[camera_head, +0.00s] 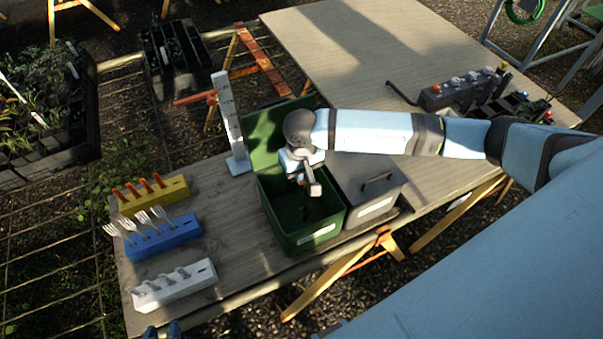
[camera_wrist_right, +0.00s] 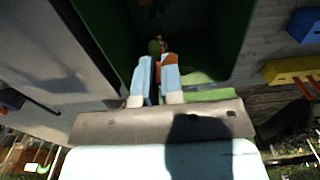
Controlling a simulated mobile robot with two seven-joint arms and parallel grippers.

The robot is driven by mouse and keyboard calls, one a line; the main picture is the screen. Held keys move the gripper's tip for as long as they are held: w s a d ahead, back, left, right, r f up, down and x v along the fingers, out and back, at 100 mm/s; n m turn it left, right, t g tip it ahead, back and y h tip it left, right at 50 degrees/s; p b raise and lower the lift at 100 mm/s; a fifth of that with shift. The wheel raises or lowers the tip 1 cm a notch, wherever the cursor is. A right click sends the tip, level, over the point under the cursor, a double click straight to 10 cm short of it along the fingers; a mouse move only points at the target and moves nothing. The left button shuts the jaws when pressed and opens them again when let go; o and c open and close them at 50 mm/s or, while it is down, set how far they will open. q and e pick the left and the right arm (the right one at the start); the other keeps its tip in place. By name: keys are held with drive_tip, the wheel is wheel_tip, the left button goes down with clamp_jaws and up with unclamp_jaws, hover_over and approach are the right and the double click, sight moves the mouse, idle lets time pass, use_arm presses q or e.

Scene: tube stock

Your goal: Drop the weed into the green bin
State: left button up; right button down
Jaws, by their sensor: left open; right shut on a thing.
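The green bin (camera_head: 276,226) stands on the table with its green lid (camera_head: 268,130) raised. My right gripper (camera_head: 312,188) is over the bin's opening, pointing down. In the right wrist view my right gripper (camera_wrist_right: 157,72) is shut on a small dark green and reddish thing, seemingly the weed (camera_wrist_right: 155,47), mostly hidden between the fingers. The dark inside of the green bin (camera_wrist_right: 215,35) lies beyond the fingertips. Small reddish-brown bits show dimly inside the bin in the head view. My left gripper (camera_head: 162,331) is open at the bottom edge, only its tips showing.
A grey bin with a closed lid (camera_head: 352,168) adjoins the green bin on the right. Yellow (camera_head: 150,196), blue (camera_head: 165,238) and white (camera_head: 175,285) tool blocks stand at the left. Plant trays (camera_head: 35,150) lie farther left.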

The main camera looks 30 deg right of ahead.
drive_tip(key=c, duration=1.2)
unclamp_jaws()
drive_tip(key=shift+r, duration=0.15)
drive_tip(key=shift+r, duration=6.8)
